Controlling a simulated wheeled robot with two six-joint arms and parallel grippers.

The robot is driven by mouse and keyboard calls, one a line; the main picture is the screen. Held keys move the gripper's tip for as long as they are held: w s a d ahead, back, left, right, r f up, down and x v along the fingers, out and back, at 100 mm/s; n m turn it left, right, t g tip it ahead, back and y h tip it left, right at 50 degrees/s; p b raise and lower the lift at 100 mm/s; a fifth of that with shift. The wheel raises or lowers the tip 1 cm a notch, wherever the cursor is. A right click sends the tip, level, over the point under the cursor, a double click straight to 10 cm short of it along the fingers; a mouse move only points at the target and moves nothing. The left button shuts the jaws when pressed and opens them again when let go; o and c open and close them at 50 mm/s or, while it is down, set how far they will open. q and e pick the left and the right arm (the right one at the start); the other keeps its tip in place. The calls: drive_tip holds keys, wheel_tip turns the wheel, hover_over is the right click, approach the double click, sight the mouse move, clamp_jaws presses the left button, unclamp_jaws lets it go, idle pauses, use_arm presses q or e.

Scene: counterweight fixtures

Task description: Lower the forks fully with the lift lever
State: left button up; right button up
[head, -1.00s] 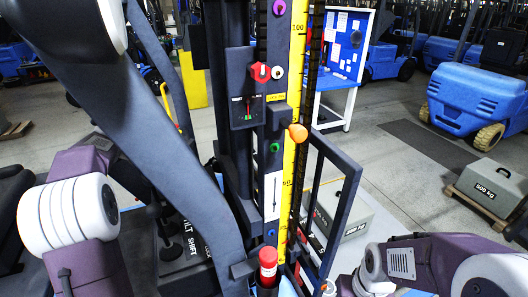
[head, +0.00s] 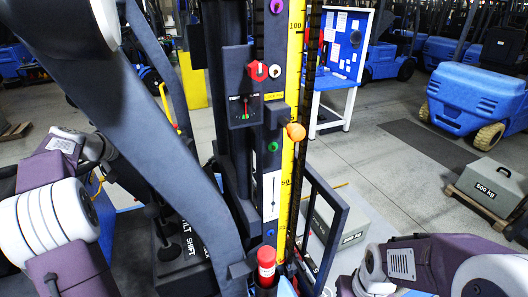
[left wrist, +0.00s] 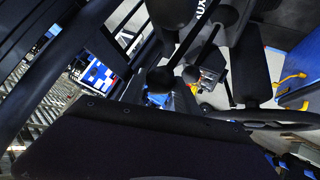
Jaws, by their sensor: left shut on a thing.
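The mast (head: 268,150) stands in the middle of the head view, with a yellow height scale (head: 293,70) and an orange round knob (head: 296,131) between its 50 and 100 marks. The forks cannot be made out. Black-knobbed levers (head: 150,212) stand at the lower left by a TILT SHIFT label; more levers (left wrist: 160,80) show in the left wrist view. My left arm reaches in behind the dark pillar. A dark body, apparently my left gripper (left wrist: 150,140), fills the lower left wrist view; its fingertips and the held lever are hidden. My right gripper is out of view.
A dark slanted pillar (head: 165,140) crosses in front of the levers. A red-capped holder (head: 266,258) stands at the mast's foot. A weight block (head: 340,215) lies behind the mast, another 500 kg block (head: 492,185) at right. Floor between is clear.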

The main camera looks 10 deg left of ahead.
use_arm(q)
drive_tip(key=shift+s+a, duration=0.25)
drive_tip(key=shift+a, duration=0.2)
drive_tip(key=shift+s+a, duration=0.1)
idle(0.4)
drive_tip(key=o, duration=1.1)
drive_tip(key=shift+c, duration=0.2)
drive_tip(key=shift+s, duration=0.1)
